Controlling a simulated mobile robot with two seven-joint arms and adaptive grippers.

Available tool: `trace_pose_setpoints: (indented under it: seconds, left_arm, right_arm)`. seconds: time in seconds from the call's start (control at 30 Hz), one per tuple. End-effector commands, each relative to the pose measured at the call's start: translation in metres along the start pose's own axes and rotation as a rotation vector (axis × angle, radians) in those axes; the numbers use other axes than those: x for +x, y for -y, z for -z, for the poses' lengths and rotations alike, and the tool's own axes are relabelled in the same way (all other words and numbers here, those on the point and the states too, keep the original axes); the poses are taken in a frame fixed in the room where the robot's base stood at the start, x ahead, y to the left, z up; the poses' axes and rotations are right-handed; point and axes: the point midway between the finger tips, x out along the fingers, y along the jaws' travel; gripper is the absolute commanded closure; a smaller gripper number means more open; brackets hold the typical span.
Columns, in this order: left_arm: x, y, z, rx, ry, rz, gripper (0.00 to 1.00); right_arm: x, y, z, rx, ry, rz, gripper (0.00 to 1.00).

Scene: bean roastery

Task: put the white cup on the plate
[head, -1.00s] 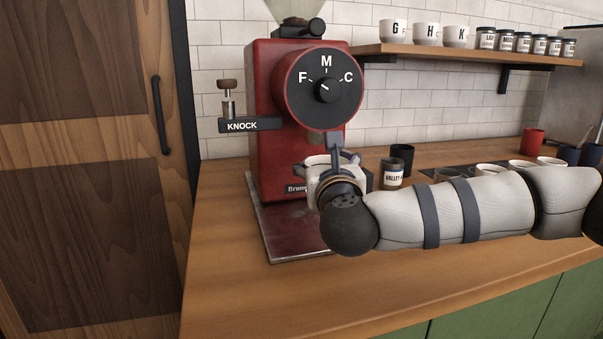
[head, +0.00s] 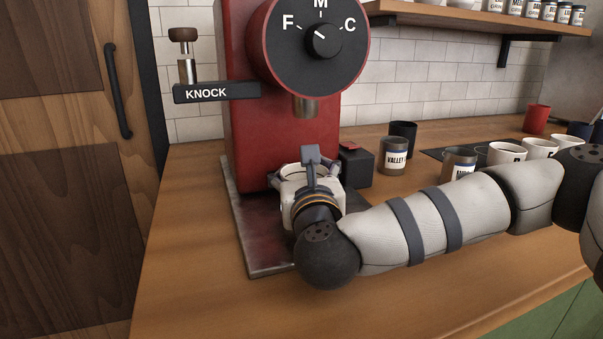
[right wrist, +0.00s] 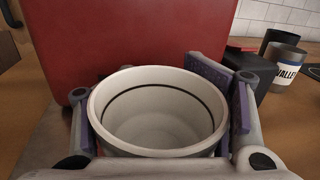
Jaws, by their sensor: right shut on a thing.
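My right gripper (head: 310,182) is in front of the red grinder, low over the dark metal plate (head: 262,240) at its base. In the right wrist view its two fingers (right wrist: 160,118) sit either side of a white cup (right wrist: 150,150) and are shut on it. The cup is upright, appears empty and has a dark line inside its rim. In the head view the gripper hides most of the cup. I cannot tell whether the cup's bottom touches the plate. My left gripper is not in view.
The red grinder (head: 235,120) with its dial and spout (head: 306,106) stands behind the gripper. A black block (head: 356,167), a jar (head: 394,156) and a dark cup (head: 403,135) stand to the right. More cups (head: 507,153) are farther right. The front-left counter (head: 190,270) is clear.

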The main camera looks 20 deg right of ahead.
Motion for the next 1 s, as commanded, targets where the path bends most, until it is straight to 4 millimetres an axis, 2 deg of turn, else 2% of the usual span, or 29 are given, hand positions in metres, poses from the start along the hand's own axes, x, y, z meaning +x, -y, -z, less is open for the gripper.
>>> trace_pose_setpoints:
  seconds: [0.23, 0.27, 0.37, 0.67, 0.77, 0.87, 1.0]
  left_arm:
    - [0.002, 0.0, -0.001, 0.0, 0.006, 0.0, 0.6]
    - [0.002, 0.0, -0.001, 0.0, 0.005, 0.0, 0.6]
    - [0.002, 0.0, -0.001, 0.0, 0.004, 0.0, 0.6]
    - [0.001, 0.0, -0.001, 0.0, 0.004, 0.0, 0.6]
    - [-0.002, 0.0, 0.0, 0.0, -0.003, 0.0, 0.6]
    - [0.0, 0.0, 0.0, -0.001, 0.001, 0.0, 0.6]
    - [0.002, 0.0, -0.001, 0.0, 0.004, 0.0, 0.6]
  right_arm:
    - [0.0, -0.001, 0.004, 0.0, -0.001, -0.001, 0.77]
    - [0.0, 0.0, 0.004, 0.0, -0.001, -0.001, 0.36]
    - [0.0, 0.0, 0.003, 0.0, 0.0, -0.001, 0.14]
    - [0.0, 0.0, 0.003, 0.0, 0.0, -0.001, 0.14]
    - [0.0, 0.0, -0.004, 0.001, 0.004, 0.0, 0.14]
    - [-0.015, -0.001, -0.001, 0.0, -0.001, -0.005, 0.14]
    - [-0.047, -0.001, 0.0, 0.001, -0.001, -0.006, 0.14]
